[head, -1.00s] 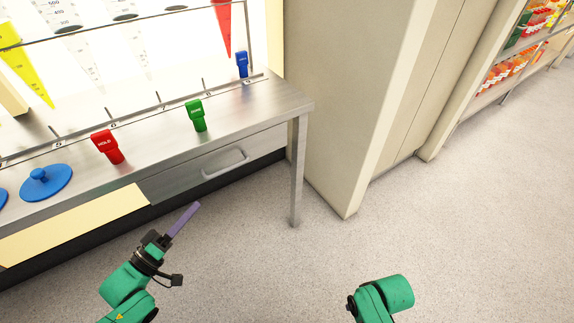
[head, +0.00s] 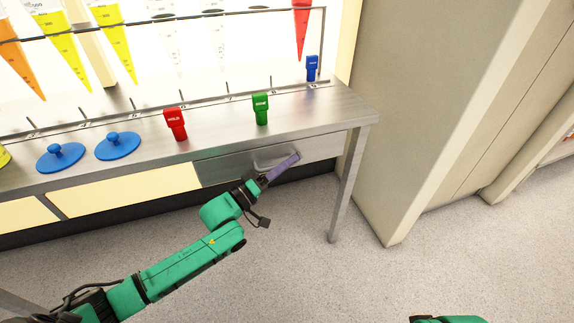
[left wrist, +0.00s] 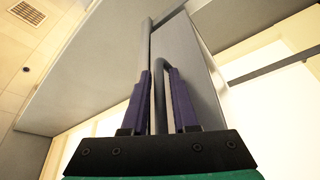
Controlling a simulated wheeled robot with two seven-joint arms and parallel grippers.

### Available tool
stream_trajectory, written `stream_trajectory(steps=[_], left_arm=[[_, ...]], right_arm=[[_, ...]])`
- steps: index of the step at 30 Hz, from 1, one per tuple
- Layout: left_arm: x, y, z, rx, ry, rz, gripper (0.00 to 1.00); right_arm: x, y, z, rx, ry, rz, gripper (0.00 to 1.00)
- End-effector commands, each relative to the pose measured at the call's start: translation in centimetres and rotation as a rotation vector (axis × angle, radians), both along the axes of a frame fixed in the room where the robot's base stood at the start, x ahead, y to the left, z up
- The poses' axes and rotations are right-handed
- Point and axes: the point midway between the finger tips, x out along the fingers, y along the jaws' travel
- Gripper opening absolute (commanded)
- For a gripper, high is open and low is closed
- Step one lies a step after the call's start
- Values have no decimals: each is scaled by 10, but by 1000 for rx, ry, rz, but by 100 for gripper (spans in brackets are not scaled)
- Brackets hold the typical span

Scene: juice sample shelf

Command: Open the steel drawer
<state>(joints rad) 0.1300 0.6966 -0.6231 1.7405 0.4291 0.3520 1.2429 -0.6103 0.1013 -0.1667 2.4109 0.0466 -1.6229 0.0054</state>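The steel drawer (head: 322,147) is set under the right end of the steel bench, and its front looks flush with the bench. Its bar handle (head: 262,164) is partly hidden by my left gripper (head: 291,160), which is at the handle. In the left wrist view the two purple fingers of my left gripper (left wrist: 161,88) stand apart, one on each side of the grey handle bar (left wrist: 163,68). Narrow gaps seem to show beside the bar, so the fingers look open around it. My right gripper is not in view; only a green part of that arm shows at the bottom edge.
A bench leg (head: 348,190) and a beige pillar (head: 410,120) stand to the right. The floor in front is clear.

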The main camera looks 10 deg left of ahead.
Motion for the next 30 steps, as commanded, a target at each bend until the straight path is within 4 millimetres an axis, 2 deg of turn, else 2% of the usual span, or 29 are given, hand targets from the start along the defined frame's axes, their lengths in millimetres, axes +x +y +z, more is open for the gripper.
stream_trajectory(steps=[2,4,30], left_arm=[[0,0,0,0,0,0,27],[0,0,0,0,0,0,0],[-1,1,-1,0,0,0,0]], right_arm=[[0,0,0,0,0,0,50],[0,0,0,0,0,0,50],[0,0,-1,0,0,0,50]])
